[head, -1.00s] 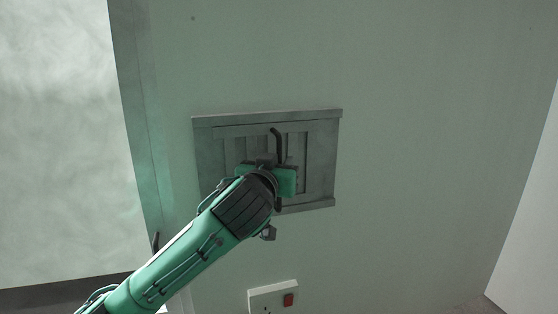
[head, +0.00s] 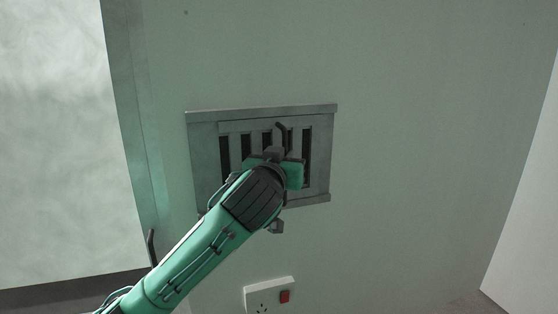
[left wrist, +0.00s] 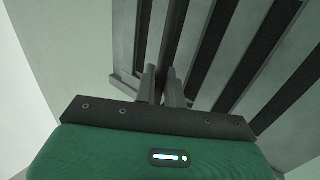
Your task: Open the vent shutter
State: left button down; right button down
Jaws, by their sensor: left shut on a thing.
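The vent shutter (head: 262,128) is a grey slatted panel in a grey frame (head: 203,150) on the wall. Several dark upright slots show between its slats, and they also show large in the left wrist view (left wrist: 245,50). A dark bent handle (head: 281,127) stands out from the shutter. My left gripper (head: 274,153) is in front of the shutter, shut on the handle; its fingers (left wrist: 161,86) show close together in the left wrist view. My left gripper and arm hide the lower middle of the vent. My right gripper is not in view.
A white socket plate (head: 262,297) with a red switch (head: 285,296) is on the wall below the vent. A pale, window-like panel (head: 55,140) with a grey edge is at the left. The wall right of the vent is bare.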

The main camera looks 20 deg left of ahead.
pick_arm(q)
jog(key=c, duration=1.6)
grip_release()
jog(key=shift+a, duration=0.1)
jog(key=shift+c, duration=0.2)
jog(key=shift+s, duration=0.15)
jog(key=s+b, duration=0.6)
jog(key=s, duration=0.7)
jog(key=shift+s, duration=0.3)
